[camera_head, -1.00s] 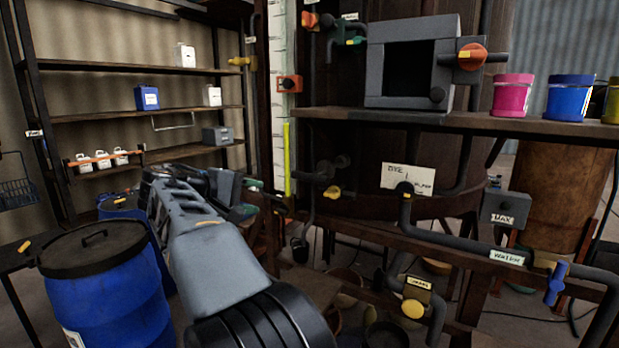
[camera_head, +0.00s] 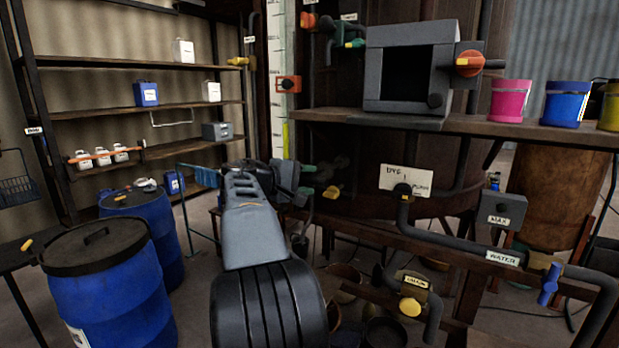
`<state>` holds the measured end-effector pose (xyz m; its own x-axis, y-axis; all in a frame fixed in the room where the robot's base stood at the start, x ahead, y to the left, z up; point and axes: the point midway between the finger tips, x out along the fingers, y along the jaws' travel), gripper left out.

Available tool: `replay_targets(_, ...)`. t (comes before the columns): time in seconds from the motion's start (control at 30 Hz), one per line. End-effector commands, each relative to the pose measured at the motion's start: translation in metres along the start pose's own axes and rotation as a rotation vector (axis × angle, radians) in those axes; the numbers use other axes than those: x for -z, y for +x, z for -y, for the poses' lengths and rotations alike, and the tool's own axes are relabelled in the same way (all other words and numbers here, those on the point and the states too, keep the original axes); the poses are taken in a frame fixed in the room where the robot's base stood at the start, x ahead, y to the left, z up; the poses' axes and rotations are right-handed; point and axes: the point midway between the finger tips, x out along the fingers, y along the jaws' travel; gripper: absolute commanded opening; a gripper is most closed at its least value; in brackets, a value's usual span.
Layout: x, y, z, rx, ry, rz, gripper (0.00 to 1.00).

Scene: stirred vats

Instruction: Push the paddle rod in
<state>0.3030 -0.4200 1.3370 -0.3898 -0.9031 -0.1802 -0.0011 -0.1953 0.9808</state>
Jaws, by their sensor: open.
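My gripper (camera_head: 306,181) is at the end of my grey arm, left of the middle of the picture. Its grey body carries green-tipped fingers that stand apart, with nothing seen between them. The fingers point right, toward dark fittings on the front of the wooden vat (camera_head: 345,149). A dark knobbed piece (camera_head: 339,164) and a yellow-ended piece (camera_head: 332,192) are just right of the fingertips. I cannot tell which of these, if either, is the paddle rod, or whether the fingers touch them. A card reading "DYE 1" (camera_head: 406,179) is on the vat.
A shelf (camera_head: 460,123) with a grey open-fronted box (camera_head: 408,80) and a pink pot (camera_head: 511,100) overhangs the vat front. A dark water pipe (camera_head: 450,240) runs below. Blue barrels (camera_head: 105,285) stand at left. Buckets (camera_head: 385,333) crowd the floor below.

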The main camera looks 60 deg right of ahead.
Motion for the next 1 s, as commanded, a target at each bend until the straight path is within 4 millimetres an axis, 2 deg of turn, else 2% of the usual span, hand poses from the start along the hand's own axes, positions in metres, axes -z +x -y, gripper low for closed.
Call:
replay_targets(0.17, -0.0002, 0.0081, -0.0001, 0.0, 0.0, 0.0, 0.48)
replay_targets(0.47, -0.0001, 0.0091, 0.0003, 0.0, 0.0, -0.001, 0.48)
replay_targets(0.9, 0.0001, 0.0089, 0.001, 0.001, -0.001, 0.0, 0.06)
replay_targets(1.0, 0.0001, 0.009, 0.0014, 0.002, -0.001, 0.0, 0.0)
